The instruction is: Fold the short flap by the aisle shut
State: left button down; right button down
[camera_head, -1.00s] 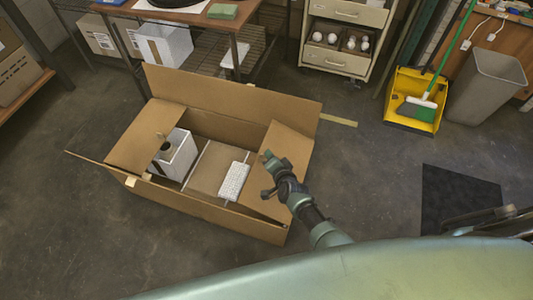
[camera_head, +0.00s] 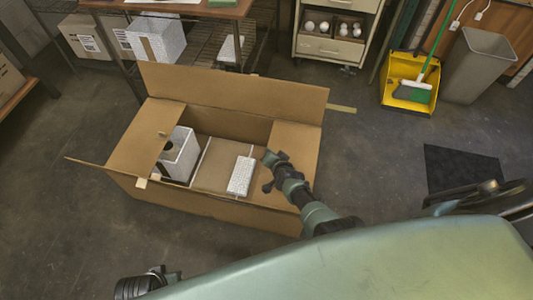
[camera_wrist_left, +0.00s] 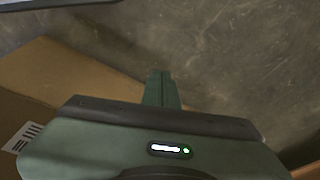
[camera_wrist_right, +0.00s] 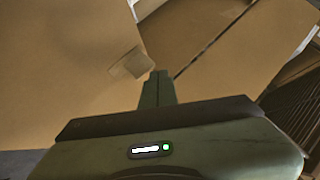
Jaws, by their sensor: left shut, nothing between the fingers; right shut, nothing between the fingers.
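An open cardboard box (camera_head: 215,205) stands on the floor in the head view. Its right short flap (camera_head: 297,140) and left short flap (camera_head: 145,140) both lean inward over the ends; I cannot tell how flat they lie. The long back flap (camera_head: 235,95) stands up. My right gripper (camera_head: 268,157) is shut and empty at the right short flap's inner edge; contact is unclear. In the right wrist view its fingers (camera_wrist_right: 157,86) point at cardboard with a tape piece (camera_wrist_right: 131,63). My left gripper's shut fingers (camera_wrist_left: 162,88) show over floor beside cardboard in the left wrist view.
Inside the box are a white carton (camera_head: 178,155), a cardboard insert (camera_head: 216,165) and a white textured block (camera_head: 241,176). A shelf table (camera_head: 200,10), drawer cabinet (camera_head: 330,48), yellow dustpan (camera_head: 408,95) and grey bin (camera_head: 482,65) stand behind. Floor left of the box is clear.

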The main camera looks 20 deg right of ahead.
pick_arm(q)
jog(key=shift+w+a+r, duration=0.1)
jog(key=shift+a+r, duration=0.15)
jog(key=shift+r, duration=0.3)
jog(key=shift+w+a+r, duration=0.1)
jog(key=shift+a+r, duration=0.1)
jog(key=shift+r, duration=0.3)
